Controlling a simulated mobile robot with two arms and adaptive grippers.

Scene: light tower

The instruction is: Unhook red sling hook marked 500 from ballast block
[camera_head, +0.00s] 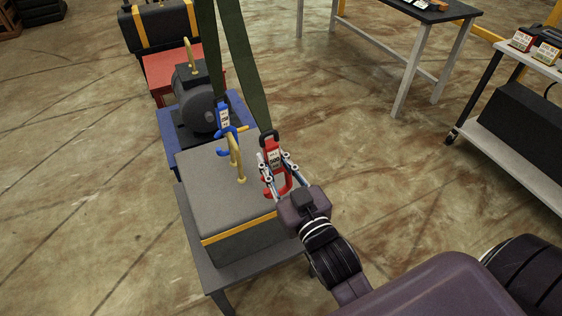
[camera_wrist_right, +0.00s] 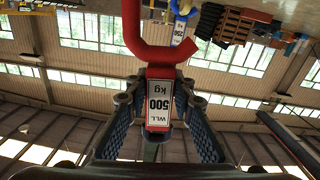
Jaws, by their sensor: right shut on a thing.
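The red sling hook (camera_head: 272,156) hangs on a green sling (camera_head: 238,60). My right gripper (camera_head: 275,170) is shut on its body, and the label "WLL 500 kg" shows upside down in the right wrist view (camera_wrist_right: 159,103). The hook's red curve (camera_wrist_right: 140,40) looks empty there. The grey ballast block (camera_head: 205,208) with a yellow stripe has a yellow lifting handle (camera_head: 237,160) on top. The red hook is right of this handle and appears apart from it. A blue hook (camera_head: 223,122) on the other sling leg is at the handle's far end; whether it is engaged is unclear.
The block stands on a dark stand (camera_head: 262,262). Behind it are a grey motor (camera_head: 196,103) on a blue stand and a black block on a red stand (camera_head: 165,72). A dark-topped table and a shelf cart (camera_head: 500,150) stand at right, with clear floor between.

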